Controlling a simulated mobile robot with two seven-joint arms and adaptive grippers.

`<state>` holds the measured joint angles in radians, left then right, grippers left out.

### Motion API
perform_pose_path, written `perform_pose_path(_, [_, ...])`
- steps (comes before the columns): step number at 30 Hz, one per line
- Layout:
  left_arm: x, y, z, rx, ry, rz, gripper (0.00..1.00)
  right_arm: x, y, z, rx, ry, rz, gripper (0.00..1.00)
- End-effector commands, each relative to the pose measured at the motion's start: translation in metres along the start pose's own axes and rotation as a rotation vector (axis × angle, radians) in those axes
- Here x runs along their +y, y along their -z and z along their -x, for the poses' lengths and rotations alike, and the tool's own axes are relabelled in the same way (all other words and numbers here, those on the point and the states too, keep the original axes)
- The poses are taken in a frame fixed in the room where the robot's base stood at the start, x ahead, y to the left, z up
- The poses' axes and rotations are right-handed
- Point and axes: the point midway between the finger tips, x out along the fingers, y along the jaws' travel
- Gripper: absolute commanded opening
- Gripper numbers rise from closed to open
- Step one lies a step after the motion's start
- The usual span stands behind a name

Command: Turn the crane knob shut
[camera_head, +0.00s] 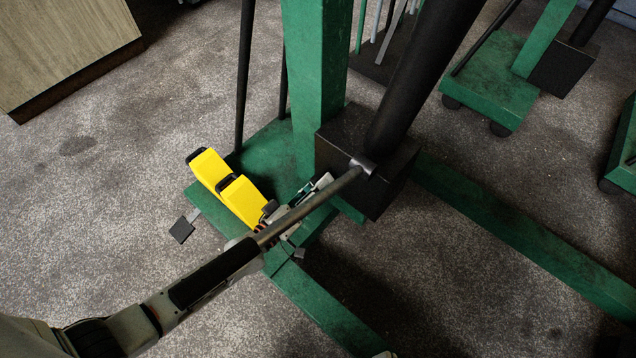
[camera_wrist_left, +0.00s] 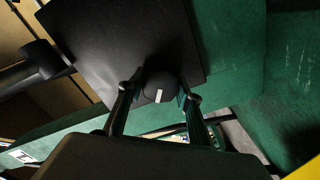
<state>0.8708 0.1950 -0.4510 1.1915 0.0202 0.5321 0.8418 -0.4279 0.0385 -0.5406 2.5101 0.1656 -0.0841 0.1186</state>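The crane's knob (camera_wrist_left: 160,88) is a round dark knob with a white mark, on the face of a black block (camera_wrist_left: 125,45) in the left wrist view. The same black block (camera_head: 338,146) sits at the foot of the green crane post (camera_head: 315,70) in the head view, where the knob is hidden. My left gripper (camera_head: 322,184) is at the block's left side, partly behind the crane's lever. In the left wrist view its two fingers (camera_wrist_left: 159,91) stand on both sides of the knob and appear to touch it. My right gripper is not in view.
The metal lever (camera_head: 310,205) with a dark grip slants over my left arm. A black cylinder (camera_head: 420,70) rises from the block. Another green frame (camera_head: 497,85) stands behind. Floor at left is clear.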

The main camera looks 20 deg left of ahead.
Motion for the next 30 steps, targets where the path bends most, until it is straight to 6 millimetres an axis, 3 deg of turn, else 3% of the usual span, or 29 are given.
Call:
perform_pose_path(2, [0.0, -0.0001, 0.0002, 0.0, 0.0, 0.0, 0.12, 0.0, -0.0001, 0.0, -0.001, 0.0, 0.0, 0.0])
perform_pose_path(16, [0.0008, 0.0004, -0.0001, 0.0, -0.001, -0.078, 0.12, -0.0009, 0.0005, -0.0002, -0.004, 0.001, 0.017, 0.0])
perform_pose_path(30, [0.0019, 0.0002, -0.0001, 0.001, -0.001, -0.469, 0.12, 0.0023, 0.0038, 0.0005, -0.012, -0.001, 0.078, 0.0])
